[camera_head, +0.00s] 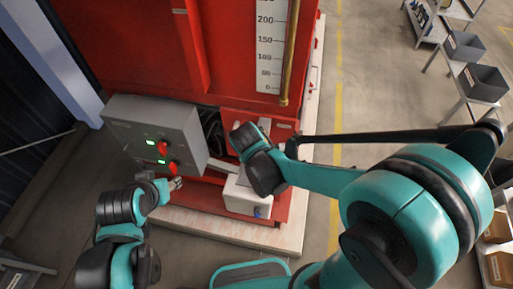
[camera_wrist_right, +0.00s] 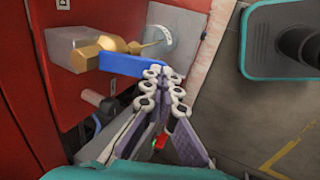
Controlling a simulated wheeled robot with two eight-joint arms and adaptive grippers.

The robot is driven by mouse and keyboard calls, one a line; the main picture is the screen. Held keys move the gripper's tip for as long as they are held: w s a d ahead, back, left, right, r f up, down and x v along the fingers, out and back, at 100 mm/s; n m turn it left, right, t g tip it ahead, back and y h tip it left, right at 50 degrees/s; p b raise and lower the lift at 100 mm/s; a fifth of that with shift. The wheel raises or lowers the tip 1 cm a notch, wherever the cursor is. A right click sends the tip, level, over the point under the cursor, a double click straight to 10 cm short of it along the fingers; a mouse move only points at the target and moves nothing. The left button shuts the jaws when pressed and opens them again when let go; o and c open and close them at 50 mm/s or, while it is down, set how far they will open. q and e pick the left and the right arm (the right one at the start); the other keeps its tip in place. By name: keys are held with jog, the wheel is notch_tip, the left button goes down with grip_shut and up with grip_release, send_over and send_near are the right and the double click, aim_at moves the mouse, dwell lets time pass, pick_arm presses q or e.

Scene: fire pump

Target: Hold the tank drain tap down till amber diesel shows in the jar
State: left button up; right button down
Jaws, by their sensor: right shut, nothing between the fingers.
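In the right wrist view a brass tap (camera_wrist_right: 113,43) with a flat blue lever (camera_wrist_right: 133,65) juts from a grey block (camera_wrist_right: 77,48). A thin brass tip reaches over a pale grey round shape (camera_wrist_right: 183,45); I cannot tell whether this is the jar, and no amber shows in it. My right gripper (camera_wrist_right: 162,72) is shut and empty, its tips at the right end of the blue lever; I cannot tell if they touch. In the head view my right wrist hides its fingers. My left gripper (camera_head: 175,184) is by the control box, its finger gap too small to judge.
A level scale (camera_head: 271,45) and a brass tube (camera_head: 290,55) run down the tank. Shelving with grey bins (camera_head: 483,83) stands right, across open floor.

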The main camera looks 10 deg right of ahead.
jog(key=shift+r, duration=0.15)
dwell(0.8)
jog(key=shift+r+p, duration=0.65)
jog(key=shift+r, duration=0.05)
jog(key=shift+r+p, duration=0.35)
jog(key=w+d+r+p+v, duration=0.1)
jog(key=p+v, duration=0.3)
jog(key=v, duration=0.9)
jog(key=shift+w, duration=0.55)
